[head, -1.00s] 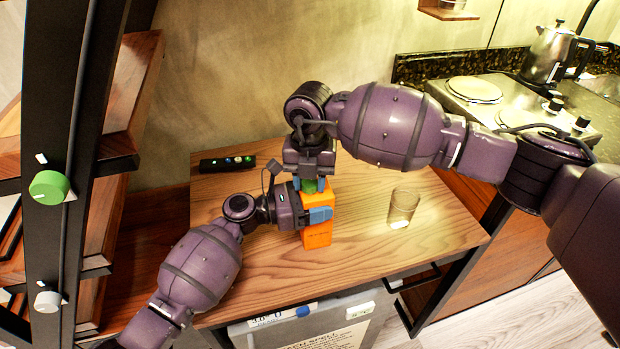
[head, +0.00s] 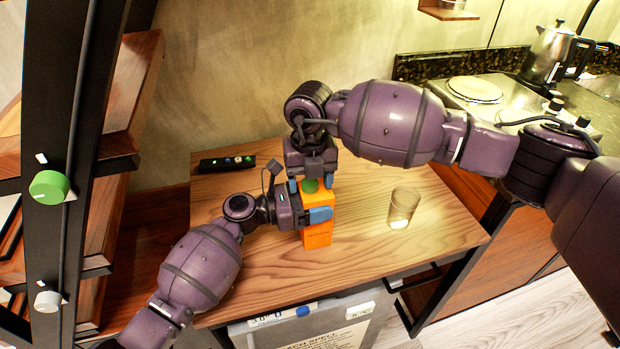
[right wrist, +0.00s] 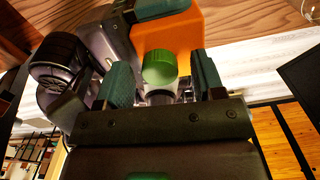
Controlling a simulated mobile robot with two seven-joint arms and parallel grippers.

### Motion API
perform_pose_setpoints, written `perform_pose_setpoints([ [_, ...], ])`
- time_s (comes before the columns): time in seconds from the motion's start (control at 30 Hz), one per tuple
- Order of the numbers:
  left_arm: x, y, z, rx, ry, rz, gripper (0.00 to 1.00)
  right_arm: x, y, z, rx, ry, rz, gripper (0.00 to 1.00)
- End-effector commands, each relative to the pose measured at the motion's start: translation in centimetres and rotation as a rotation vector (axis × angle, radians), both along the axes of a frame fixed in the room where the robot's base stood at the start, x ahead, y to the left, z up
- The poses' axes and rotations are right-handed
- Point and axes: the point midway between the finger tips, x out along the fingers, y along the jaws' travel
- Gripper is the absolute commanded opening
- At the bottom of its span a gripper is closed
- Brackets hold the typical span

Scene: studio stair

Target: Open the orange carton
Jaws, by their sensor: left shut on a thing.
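The orange carton (head: 318,236) stands upright on the wooden table, with a green cap (head: 309,186) on top. My left gripper (head: 305,216) is shut on the carton's upper part from the left, a blue finger across its front. My right gripper (head: 310,184) points down over the cap with its fingers spread. In the right wrist view the green cap (right wrist: 160,68) is between the two open fingers, with gaps on both sides, and the orange carton (right wrist: 185,35) shows behind it. I cannot tell whether the cap is loose.
A clear glass (head: 402,207) stands on the table (head: 365,245) right of the carton. A dark strip with several knobs (head: 227,163) lies at the back left. A grey bin (head: 315,330) is below the front edge. The table's right part is mostly clear.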

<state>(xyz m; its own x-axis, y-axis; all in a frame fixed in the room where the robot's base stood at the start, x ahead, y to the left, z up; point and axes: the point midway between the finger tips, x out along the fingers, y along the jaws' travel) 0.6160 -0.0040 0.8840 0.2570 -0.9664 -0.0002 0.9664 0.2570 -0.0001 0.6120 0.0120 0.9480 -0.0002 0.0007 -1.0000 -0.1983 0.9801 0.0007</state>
Motion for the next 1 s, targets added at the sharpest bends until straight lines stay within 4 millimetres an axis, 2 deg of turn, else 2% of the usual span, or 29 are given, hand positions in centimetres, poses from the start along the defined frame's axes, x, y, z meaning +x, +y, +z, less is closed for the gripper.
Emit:
perform_pose_setpoints([
  [0.27,0.0,0.0,0.0,0.0,0.0,0.0,0.03,0.0,0.0,0.1,0.0,0.0,-0.001,0.62],
  [0.7,0.0,0.0,0.0,0.0,0.0,0.0,0.03,0.0,0.0,4.4,-0.001,-0.002,-0.001,0.62],
  [0.93,0.0,0.0,0.0,0.0,0.0,0.0,0.03,0.0,0.0,4.5,0.0,0.0,-0.001,0.62],
  [0.97,0.0,0.0,0.0,0.0,0.0,0.0,0.72,0.0,0.0,4.5,0.0,0.0,-0.001,0.62],
  [1.0,0.0,0.0,0.0,0.0,0.0,0.0,0.78,0.0,0.0,4.5,0.0,0.0,-0.001,0.62],
])
